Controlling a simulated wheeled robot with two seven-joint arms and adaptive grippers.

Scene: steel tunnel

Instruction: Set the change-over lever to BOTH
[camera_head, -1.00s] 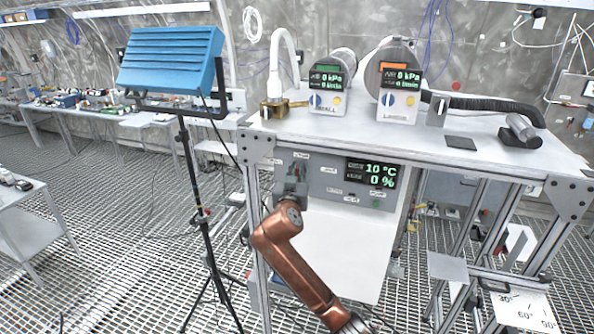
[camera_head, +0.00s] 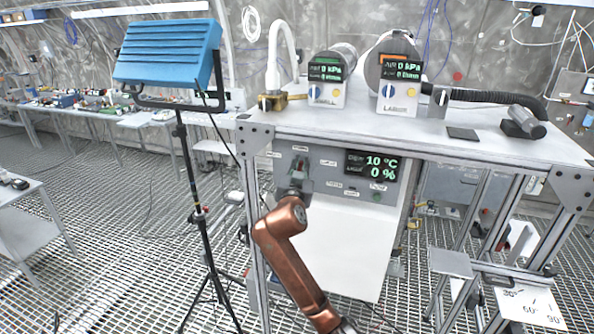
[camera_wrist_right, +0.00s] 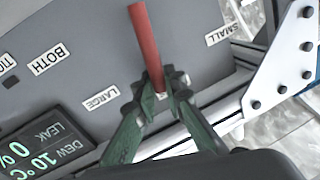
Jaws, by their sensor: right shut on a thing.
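The change-over lever (camera_wrist_right: 144,42) is a red bar in the right wrist view. My right gripper (camera_wrist_right: 161,88) is shut on it, with green fingers on both sides near its lower end in that view. The printed label BOTH (camera_wrist_right: 48,58) and the label LARGE (camera_wrist_right: 101,97) are left of the lever, and the label SMALL (camera_wrist_right: 222,35) is to its right. In the head view my right gripper (camera_head: 297,172) is at the grey panel (camera_head: 329,176) under the bench and hides the lever there. My left gripper is not in view.
A display (camera_head: 371,166) reads 10 °C and 0 % on the panel. The bench top (camera_head: 400,130) above carries two gauge units. A blue lamp (camera_head: 168,53) on a tripod stands to the left. A white bracket plate (camera_wrist_right: 275,75) is close by on the right.

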